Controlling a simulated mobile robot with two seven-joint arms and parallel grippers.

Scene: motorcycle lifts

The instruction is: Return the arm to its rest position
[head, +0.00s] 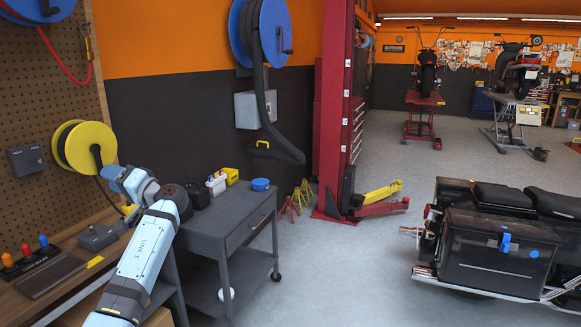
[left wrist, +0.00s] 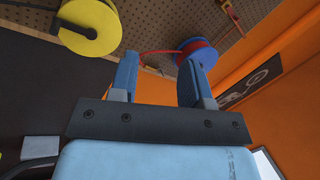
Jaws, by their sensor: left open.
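My left arm (head: 150,245) reaches in from the bottom left in the head view, with pale blue links and dark joints. My left gripper (head: 112,180) is at its far end, in front of the pegboard and just below the yellow reel. In the left wrist view the two blue fingers of the gripper (left wrist: 158,75) stand apart with nothing between them. My right gripper shows in neither view.
The yellow reel (head: 88,148) hangs close to the gripper. A black motorcycle (head: 500,240) stands at right; the middle floor is clear.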

